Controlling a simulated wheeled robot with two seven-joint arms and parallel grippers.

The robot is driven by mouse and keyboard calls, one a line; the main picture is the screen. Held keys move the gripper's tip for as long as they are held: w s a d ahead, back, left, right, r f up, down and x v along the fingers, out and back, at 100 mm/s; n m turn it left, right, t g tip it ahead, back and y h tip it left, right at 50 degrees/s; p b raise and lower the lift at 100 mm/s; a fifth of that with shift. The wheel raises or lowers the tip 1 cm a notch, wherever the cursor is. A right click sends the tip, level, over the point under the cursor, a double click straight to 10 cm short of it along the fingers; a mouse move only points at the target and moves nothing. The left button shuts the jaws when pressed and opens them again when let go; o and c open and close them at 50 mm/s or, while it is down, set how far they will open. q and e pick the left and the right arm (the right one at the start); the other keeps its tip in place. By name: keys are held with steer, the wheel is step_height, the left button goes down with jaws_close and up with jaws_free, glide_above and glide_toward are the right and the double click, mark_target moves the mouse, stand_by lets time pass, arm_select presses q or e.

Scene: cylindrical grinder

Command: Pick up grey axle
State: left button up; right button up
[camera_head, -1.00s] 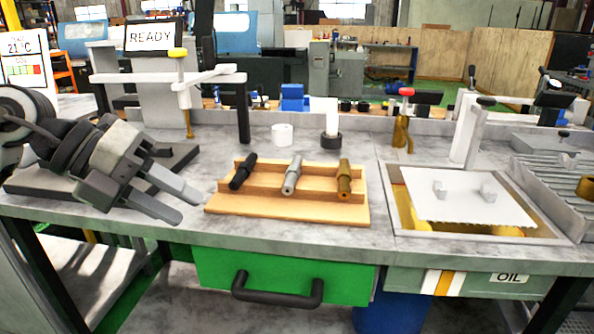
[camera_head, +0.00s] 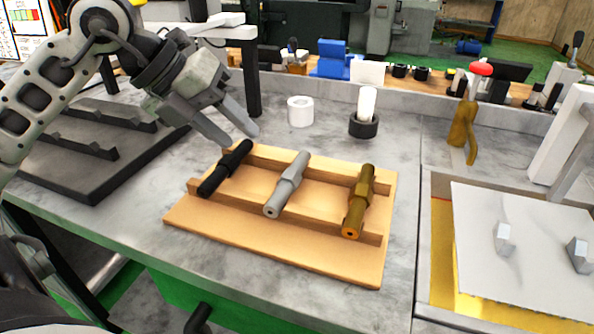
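The grey axle (camera_head: 288,184) lies on a wooden rack (camera_head: 230,229), between a black axle (camera_head: 225,168) on its left and a bronze-coloured axle (camera_head: 358,201) on its right. My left gripper (camera_head: 241,135) is above the back left of the rack, near the far end of the black axle. Its two fingers are apart, pointing down to the right, with nothing between them. It is apart from the grey axle, to its upper left. My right gripper is not in view.
A white ring (camera_head: 300,111) and a black ring holding a white cylinder (camera_head: 364,124) stand behind the rack. A dark fixture plate (camera_head: 90,150) lies at left. At right is an oil basin with a white plate (camera_head: 525,250).

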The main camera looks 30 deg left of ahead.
mark_target(285, 173)
arm_select(q)
steer(key=x, duration=0.7)
steer(key=shift+f+p, duration=0.1)
steer(key=shift+p, duration=0.25)
steer(key=shift+w+d+f+p, duration=0.75)
steer(key=shift+d+f+p, duration=0.15)
steer(key=shift+p, duration=0.25)
steer(key=shift+x, duration=1.2)
steer(key=shift+s+a+f, duration=0.1)
steer(key=shift+a+f, duration=0.05)
steer(key=shift+a, duration=0.05)
jaws_close()
